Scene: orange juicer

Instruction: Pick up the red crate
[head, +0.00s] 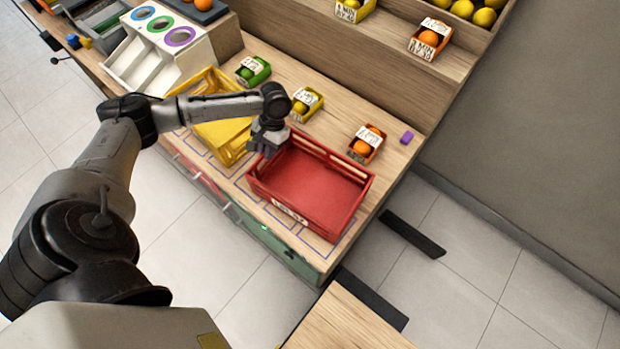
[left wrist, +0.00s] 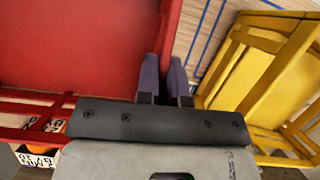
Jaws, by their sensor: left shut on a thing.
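The red crate (head: 312,185) is an empty, open-topped box at the right end of the wooden counter in the head view. It fills the upper left of the left wrist view (left wrist: 75,45). My left gripper (head: 266,143) is at the crate's left wall, close to its back left corner. In the left wrist view its two fingers (left wrist: 163,80) are close together, shut on the crate's wall at the edge facing the yellow crate. The part of the wall between the fingers is mostly hidden. My right gripper is not in view.
A yellow crate (head: 222,136) stands just left of the red crate. Behind are small fruit boxes: a green one (head: 253,71), a yellow one (head: 306,104) and an orange one (head: 367,144). Stepped shelves rise behind.

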